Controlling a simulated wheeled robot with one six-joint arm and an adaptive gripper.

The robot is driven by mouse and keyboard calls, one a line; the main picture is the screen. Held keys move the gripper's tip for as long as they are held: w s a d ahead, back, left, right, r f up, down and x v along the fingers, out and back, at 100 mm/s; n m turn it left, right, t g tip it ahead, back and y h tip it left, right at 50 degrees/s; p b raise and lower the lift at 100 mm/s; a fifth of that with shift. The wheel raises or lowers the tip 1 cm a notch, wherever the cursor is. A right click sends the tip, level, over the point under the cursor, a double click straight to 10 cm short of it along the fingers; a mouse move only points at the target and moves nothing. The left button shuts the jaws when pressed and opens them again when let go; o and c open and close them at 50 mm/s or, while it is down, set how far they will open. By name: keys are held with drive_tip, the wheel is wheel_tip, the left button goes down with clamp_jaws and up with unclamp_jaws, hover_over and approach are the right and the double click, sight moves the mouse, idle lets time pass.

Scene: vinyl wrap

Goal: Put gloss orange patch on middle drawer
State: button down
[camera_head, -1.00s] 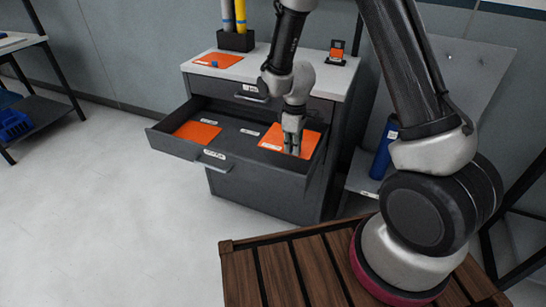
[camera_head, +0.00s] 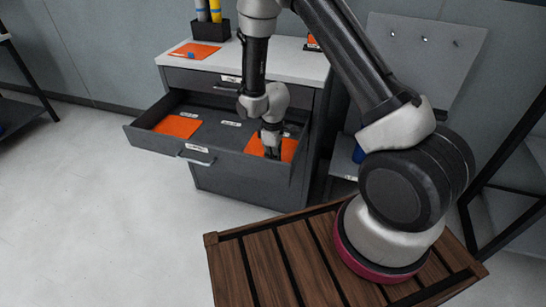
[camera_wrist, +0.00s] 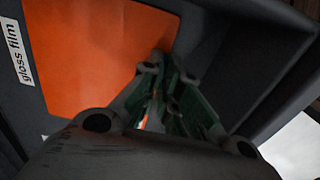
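The middle drawer (camera_head: 130,137) of the grey cabinet is pulled out below a closed top drawer. An orange patch (camera_head: 288,150) lies in its right part; in the wrist view this patch (camera_wrist: 80,60) has a white label (camera_wrist: 16,52) reading "gloss film" to its left. My gripper (camera_head: 271,155) points down into the drawer at this patch. In the wrist view the fingertips (camera_wrist: 163,72) are close together near the patch's right side, with a narrow gap. Whether they grip the patch edge cannot be seen. Another orange patch (camera_head: 177,126) lies in the drawer's left part.
A third orange sheet (camera_head: 194,50) with a small blue item lies on the white cabinet top (camera_head: 270,62), by a black holder (camera_head: 210,30) with rolls. Drawer walls surround my gripper. A wooden slatted platform (camera_head: 264,264) is in front.

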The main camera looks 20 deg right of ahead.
drive_tip(key=shift+f, duration=0.1)
drive_tip(key=c, duration=1.6)
unclamp_jaws()
drive_tip(key=shift+c, duration=0.2)
drive_tip(key=s+d+r+m+t, duration=0.1)
drive_tip(key=d+r, duration=0.1)
drive_tip(key=r, duration=1)
drive_tip(key=s+d+r+m, duration=0.1)
drive_tip(key=d+r+m, duration=0.15)
drive_tip(key=r, duration=1.05)
drive_tip(key=s+d+r+m+t, duration=0.1)
drive_tip(key=s+d+r+m, duration=0.2)
drive_tip(key=s+d+r, duration=0.2)
drive_tip(key=s+d+r+m+t, duration=0.2)
drive_tip(key=s+d+r+m, duration=0.2)
drive_tip(key=s+r, duration=0.8)
drive_tip(key=s+d, duration=0.1)
drive_tip(key=s, duration=0.4)
drive_tip(key=shift+s, duration=0.25)
